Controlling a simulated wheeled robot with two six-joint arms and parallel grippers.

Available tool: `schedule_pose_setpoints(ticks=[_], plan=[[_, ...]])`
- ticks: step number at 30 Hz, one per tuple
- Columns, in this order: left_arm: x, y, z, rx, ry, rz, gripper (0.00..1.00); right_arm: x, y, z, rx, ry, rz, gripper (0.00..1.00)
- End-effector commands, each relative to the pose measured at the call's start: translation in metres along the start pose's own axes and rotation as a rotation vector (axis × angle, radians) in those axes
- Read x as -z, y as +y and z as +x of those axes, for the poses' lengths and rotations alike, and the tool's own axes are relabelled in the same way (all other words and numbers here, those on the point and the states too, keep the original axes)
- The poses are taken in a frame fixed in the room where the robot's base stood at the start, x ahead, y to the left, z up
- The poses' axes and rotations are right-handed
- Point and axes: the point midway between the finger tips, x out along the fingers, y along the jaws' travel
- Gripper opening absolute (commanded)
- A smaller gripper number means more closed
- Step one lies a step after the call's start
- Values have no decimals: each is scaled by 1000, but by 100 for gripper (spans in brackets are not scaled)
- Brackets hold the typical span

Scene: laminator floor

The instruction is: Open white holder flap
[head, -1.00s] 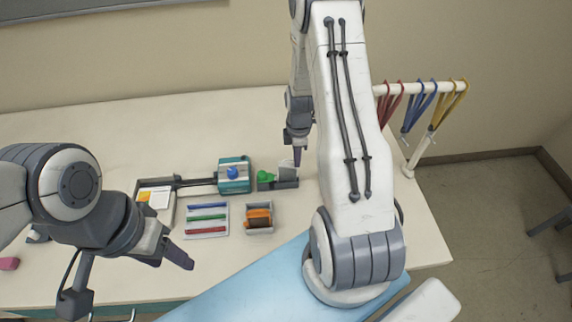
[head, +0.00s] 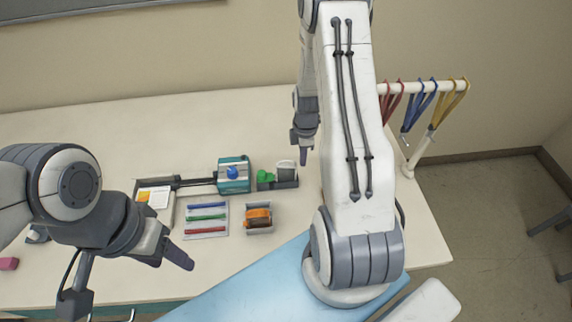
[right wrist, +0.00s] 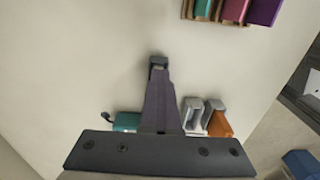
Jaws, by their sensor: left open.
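A small white holder (head: 286,167) stands upright in the dark tray at the right of the table items, beside a green piece. It is too small to tell whether its flap is open. My right gripper (head: 303,158) hangs to the right of the holder and appears apart from it. In the right wrist view its finger (right wrist: 158,68) shows edge-on, so I cannot tell whether it is open or shut; I see nothing held. My left gripper (head: 182,257) is open and empty near the table's front, well away from the holder.
A teal device with a blue knob (head: 233,175) stands left of the holder. A tray of coloured strips (head: 226,228) and a bin with orange pieces (head: 269,228) lie in front. A rack with coloured lanyards (head: 400,88) stands at the right. The table's back is clear.

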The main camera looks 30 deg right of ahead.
Motion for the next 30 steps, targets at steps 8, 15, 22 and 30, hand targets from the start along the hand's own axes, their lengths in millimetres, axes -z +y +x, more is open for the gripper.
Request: schedule_pose_setpoints(ticks=[8,15,22,30], plan=[[0,0,2,0,0,0,57,-6,0,3,-1,0,2,0],[0,0,4,0,0,0,57,-9,0,6,-1,0,1,0],[0,0,6,0,0,0,57,-13,0,9,-1,0,1,0],[0,-1,9,0,0,0,57,-16,0,13,-1,0,2,0]])
